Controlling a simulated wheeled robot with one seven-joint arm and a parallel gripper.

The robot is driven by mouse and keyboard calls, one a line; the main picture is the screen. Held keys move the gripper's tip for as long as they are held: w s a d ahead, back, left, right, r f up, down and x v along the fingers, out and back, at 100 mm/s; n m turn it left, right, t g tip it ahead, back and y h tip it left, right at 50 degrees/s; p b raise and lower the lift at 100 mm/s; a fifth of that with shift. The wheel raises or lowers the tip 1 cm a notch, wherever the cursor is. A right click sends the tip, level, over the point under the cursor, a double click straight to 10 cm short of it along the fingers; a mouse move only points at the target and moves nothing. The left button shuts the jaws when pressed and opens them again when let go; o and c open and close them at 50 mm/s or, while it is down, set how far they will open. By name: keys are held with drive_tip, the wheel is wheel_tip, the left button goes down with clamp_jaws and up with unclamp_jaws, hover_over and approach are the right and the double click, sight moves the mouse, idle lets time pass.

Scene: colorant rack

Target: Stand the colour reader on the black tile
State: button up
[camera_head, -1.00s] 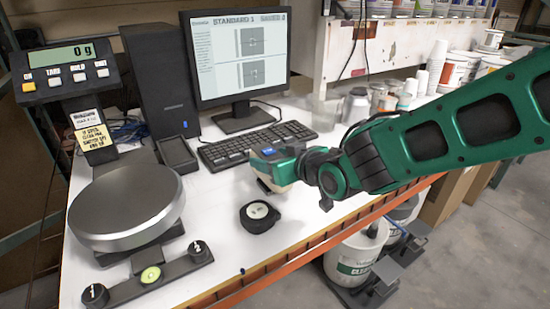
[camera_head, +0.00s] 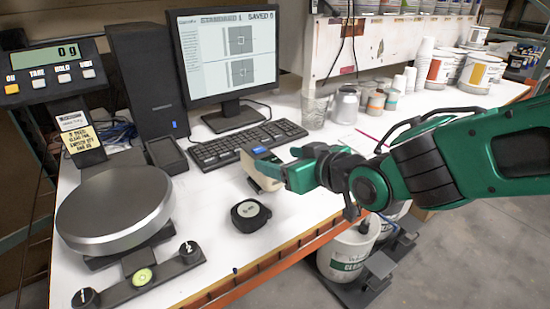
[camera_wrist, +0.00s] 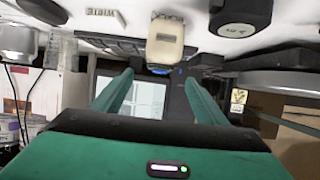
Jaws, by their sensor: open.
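The colour reader (camera_head: 260,170) is a cream device with a blue screen, upright on the white table in front of the keyboard. It also shows in the wrist view (camera_wrist: 165,42), just beyond my open fingers. My gripper (camera_head: 290,174) is to its right in the head view, fingers pointing at it; in the wrist view the gap between my fingertips (camera_wrist: 158,80) is empty. A dark flat slab (camera_wrist: 40,10) at the wrist view's upper left, beside the word WHITE (camera_wrist: 105,15), may be the black tile. My arm seems to hide that area in the head view.
A round black puck (camera_head: 250,215) sits in front of the reader. The keyboard (camera_head: 250,143) and monitor (camera_head: 228,55) stand behind. Metal cans (camera_head: 345,105) and cups are back right. The orange edge (camera_head: 270,266) bounds the front.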

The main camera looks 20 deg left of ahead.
drive_tip(key=shift+v, duration=1.5)
drive_tip(key=w+d+f+m+g+h, duration=0.1)
drive_tip(key=d+f+m+h, duration=0.15)
drive_tip(key=d, duration=0.85)
drive_tip(key=w+d+f+m+h, duration=0.1)
drive_tip(key=d+f+m+h, duration=0.2)
drive_tip(key=d, duration=0.9)
drive_tip(key=w+d+f+m+g+h, duration=0.15)
drive_tip(key=d+h, duration=0.25)
drive_tip(key=d, duration=0.7)
drive_tip(key=s+d+f+m+g+h, duration=0.15)
drive_tip(key=s+d+m, duration=0.25)
drive_tip(key=s+d, duration=0.6)
drive_tip(key=s+d+m+g+y, duration=0.1)
drive_tip(key=s+d+m+g, duration=0.4)
drive_tip(key=s, duration=0.9)
drive_tip(key=d, duration=0.2)
drive_tip(key=shift+d+f, duration=0.2)
drive_tip(key=shift+d, duration=0.05)
drive_tip(key=shift+w, duration=0.1)
